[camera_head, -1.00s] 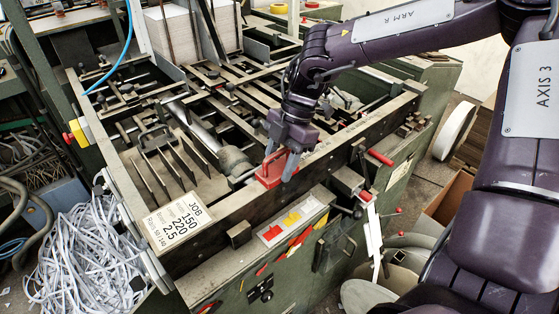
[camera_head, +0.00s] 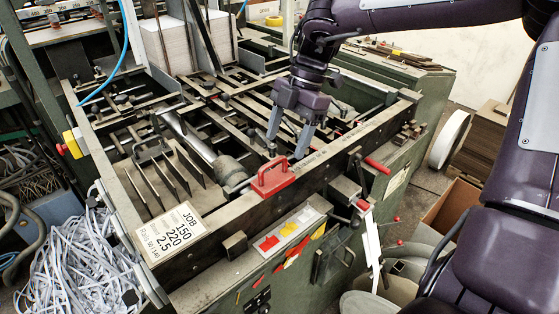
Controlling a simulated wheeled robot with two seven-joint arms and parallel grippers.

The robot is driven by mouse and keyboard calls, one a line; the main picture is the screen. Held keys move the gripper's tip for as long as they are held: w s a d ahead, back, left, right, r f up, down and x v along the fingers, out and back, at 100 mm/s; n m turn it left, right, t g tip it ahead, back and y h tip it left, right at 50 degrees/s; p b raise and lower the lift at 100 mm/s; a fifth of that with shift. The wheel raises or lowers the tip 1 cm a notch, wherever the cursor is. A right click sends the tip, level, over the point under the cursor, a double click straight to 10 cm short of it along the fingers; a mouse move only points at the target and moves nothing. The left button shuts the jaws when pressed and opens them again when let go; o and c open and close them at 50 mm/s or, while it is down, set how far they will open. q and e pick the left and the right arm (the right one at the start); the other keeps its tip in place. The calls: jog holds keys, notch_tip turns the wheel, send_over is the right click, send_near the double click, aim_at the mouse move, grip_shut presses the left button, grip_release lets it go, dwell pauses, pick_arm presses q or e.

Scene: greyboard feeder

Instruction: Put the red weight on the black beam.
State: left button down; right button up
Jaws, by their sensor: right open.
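The red weight (camera_head: 273,181) has a handle on top and rests upright on the black beam (camera_head: 318,160) along the machine's front edge. My right gripper (camera_head: 289,143) is open and empty, above and behind the weight, with its two grey fingers pointing down. The fingers are apart from the weight's handle. My left gripper is not in view.
A job card (camera_head: 177,231) lies at the beam's left end. A red-handled lever (camera_head: 377,165) juts out at the right of the front. Rails and a row of metal plates (camera_head: 170,177) fill the machine bed. White strips (camera_head: 85,255) are heaped at lower left.

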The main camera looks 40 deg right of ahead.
jog(key=v, duration=0.3)
jog(key=shift+d+r, duration=0.15)
jog(key=shift+r, duration=0.15)
